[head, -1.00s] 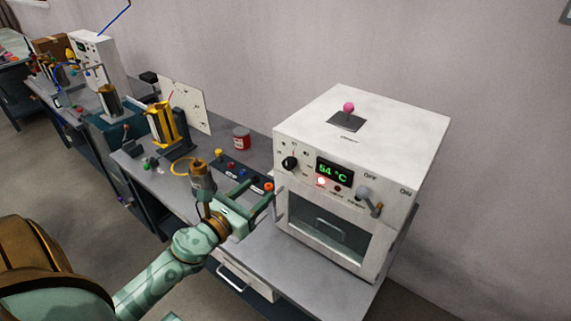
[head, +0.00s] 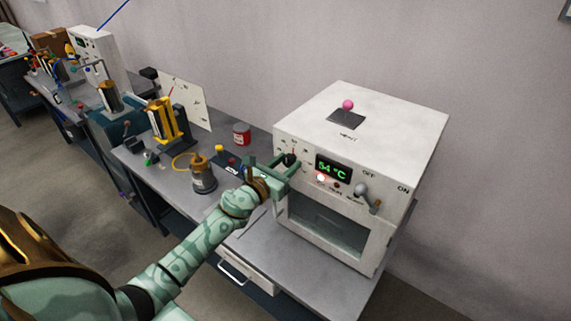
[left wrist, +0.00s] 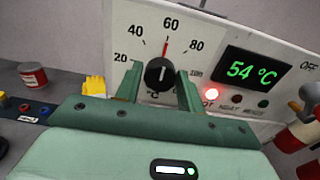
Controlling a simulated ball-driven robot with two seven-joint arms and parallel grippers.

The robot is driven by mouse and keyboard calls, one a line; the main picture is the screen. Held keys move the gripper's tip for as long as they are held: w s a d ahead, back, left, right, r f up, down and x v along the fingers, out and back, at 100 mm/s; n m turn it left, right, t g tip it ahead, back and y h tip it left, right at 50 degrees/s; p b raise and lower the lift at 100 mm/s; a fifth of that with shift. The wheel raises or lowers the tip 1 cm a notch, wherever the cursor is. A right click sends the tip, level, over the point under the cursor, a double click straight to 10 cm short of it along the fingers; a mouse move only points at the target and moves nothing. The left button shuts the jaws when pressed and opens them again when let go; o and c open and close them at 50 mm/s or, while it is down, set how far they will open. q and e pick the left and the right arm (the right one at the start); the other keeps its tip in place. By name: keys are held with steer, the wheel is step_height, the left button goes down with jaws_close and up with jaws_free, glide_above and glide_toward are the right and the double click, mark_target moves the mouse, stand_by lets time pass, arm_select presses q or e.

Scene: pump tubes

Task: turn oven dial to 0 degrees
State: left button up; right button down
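The oven (head: 395,135) is a white box on the bench. Its black dial (left wrist: 160,74) has a red pointer aimed almost straight up, close to the 60 mark on a scale with 20, 40, 60, 80 and 100. The green display (left wrist: 250,72) reads 54 °C, with a lit red lamp (left wrist: 211,94) below it. My left gripper (head: 285,165) is at the oven front by the dial. In the left wrist view its two green fingers stand on either side of the dial, with small gaps showing. My right gripper is not in view.
A lever switch (head: 367,194) marked OFF and ON is right of the display, above the oven's glass door (head: 328,228). Left on the bench are a red can (head: 241,134), a metal flask (head: 203,178) and a yellow stand (head: 168,122).

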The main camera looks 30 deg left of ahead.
arm_select(q)
steer(key=c, duration=0.5)
